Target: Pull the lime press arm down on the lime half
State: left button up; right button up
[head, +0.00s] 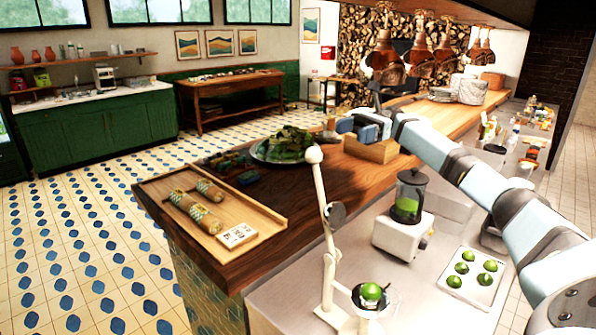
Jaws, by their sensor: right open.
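The lime press (330,285) is white and stands on the grey counter at the bottom centre. Its long press arm (322,185) is raised almost upright, leaning slightly left, with a round pale knob (314,155) on top. The green lime half (371,291) sits at the press's cup, low in the picture, with the arm clear of it. My right gripper (345,125) reaches in from the right, above and beyond the knob. It is open and apart from the press arm; its fingers show small. My left gripper is not in view.
A blender (408,205) with green contents stands right of the press. A white tray (489,292) of several limes lies at lower right. A wooden tray (270,226) with rolls, a plate of greens (262,150) and a wooden box (372,148) are on the wooden top. Copper lamps (385,62) hang above.

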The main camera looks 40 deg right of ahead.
pick_arm(q)
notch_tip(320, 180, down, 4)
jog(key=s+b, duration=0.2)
jog(key=b, duration=0.1)
pick_arm(e)
notch_tip(320, 180, down, 3)
jog(key=s, duration=0.1)
jog(key=p, duration=0.2)
send_near(313, 159)
jog(key=w, duration=0.1)
jog(key=a+p, duration=0.1)
jog(key=a, duration=0.4)
jog(key=w+a+p, duration=0.1)
jog(key=a, duration=0.1)
jog(key=shift+a+f+p, duration=0.25)
jog(key=shift+a+p, duration=0.05)
jog(key=shift+p, duration=0.05)
jog(key=shift+a, duration=0.55)
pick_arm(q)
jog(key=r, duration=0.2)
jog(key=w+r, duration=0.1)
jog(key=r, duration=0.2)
pick_arm(e)
jog(key=shift+f, duration=0.1)
jog(key=shift+c, duration=1)
grip_shut()
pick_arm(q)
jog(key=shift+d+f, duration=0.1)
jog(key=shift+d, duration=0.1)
